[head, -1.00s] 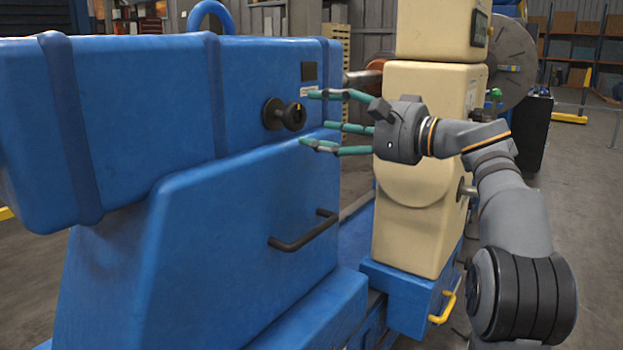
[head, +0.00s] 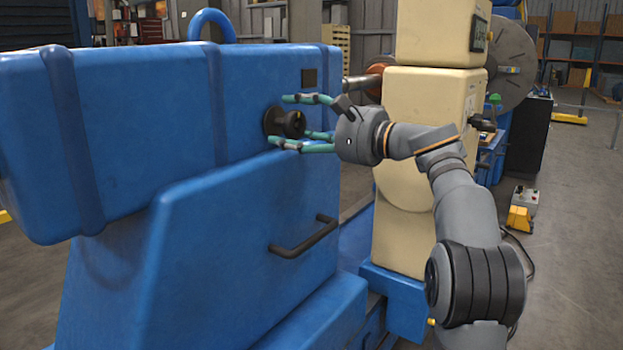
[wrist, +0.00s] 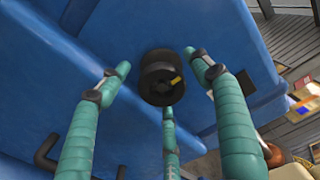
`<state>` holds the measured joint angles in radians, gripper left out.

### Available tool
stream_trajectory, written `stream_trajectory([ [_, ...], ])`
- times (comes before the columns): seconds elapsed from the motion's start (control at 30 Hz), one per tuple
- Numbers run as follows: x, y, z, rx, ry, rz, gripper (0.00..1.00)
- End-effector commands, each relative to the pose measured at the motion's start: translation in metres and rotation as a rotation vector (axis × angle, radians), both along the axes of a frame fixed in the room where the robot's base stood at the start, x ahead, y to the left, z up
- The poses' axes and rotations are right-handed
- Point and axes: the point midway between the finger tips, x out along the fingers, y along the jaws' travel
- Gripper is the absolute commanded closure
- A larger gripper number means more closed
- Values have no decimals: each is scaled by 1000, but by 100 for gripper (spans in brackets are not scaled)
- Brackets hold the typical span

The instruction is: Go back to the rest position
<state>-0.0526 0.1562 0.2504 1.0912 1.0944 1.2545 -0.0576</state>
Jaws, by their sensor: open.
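My gripper (head: 303,122) is open, its teal fingers spread toward a black knob (head: 292,124) on the side of the blue machine (head: 265,190). In the wrist view the same knob (wrist: 161,80), with a small yellow mark, sits between the spread fingers of my gripper (wrist: 165,88). In the head view the fingers overlap the knob's edge; I cannot tell whether any finger touches it. My grey arm reaches in from the right.
A black bar handle (head: 303,237) sticks out below the knob. A cream column (head: 405,225) stands close behind my arm. A yellow and grey control box (head: 521,208) lies on the floor at right. Open floor is on the right.

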Motion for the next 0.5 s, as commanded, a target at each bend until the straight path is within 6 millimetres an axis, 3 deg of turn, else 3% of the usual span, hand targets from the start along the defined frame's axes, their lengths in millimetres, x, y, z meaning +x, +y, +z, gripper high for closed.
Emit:
stream_trajectory([
  [0.07,0,0,8,63,91,0,36],
  [0.5,1,-1,12,425,596,0,36],
])
